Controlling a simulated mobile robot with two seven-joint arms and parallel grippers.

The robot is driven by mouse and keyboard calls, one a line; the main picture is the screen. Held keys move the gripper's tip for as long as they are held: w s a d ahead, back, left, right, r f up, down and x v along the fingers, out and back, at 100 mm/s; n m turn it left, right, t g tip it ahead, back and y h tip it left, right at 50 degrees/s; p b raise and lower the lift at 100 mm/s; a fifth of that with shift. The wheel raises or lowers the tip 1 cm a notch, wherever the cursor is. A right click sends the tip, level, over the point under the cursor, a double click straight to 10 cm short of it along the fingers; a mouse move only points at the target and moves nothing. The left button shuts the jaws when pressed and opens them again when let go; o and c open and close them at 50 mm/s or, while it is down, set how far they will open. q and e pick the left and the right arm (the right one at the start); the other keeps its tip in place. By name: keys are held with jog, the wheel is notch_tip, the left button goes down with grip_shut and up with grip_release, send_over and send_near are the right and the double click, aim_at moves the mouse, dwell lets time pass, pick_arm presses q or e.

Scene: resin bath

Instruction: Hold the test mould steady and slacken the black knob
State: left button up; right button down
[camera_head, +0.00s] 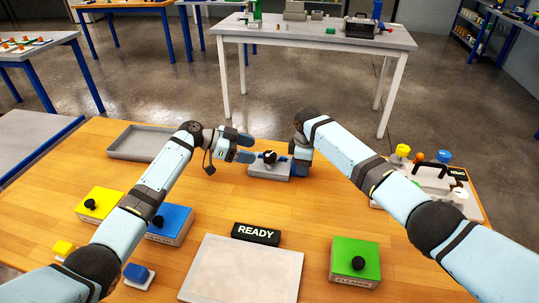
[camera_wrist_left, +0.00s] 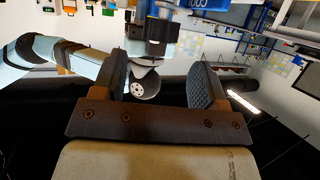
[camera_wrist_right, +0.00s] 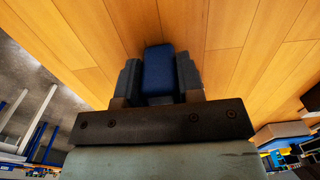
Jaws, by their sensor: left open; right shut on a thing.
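The test mould is a small grey block (camera_head: 268,172) on the wooden table in the head view, with a black knob (camera_head: 270,156) on top. My right gripper (camera_head: 289,159) is at the mould's right side. It is shut on a blue piece (camera_wrist_right: 158,70), which shows between its fingers in the right wrist view. Whether this piece belongs to the mould I cannot tell for sure. My left gripper (camera_head: 247,148) is open and empty, just left of the knob, fingers pointing right towards it.
An empty grey tray (camera_head: 118,156) lies at the back left. Yellow (camera_head: 100,203), blue (camera_head: 170,225) and green (camera_head: 355,262) boxes with black knobs stand nearer. A READY sign (camera_head: 256,234) stands behind a pale mat (camera_head: 245,270). A grey unit (camera_head: 425,190) is at the right.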

aim_at(268, 155)
pick_arm(q)
jog(key=x, duration=0.7)
jog(key=c, duration=0.9)
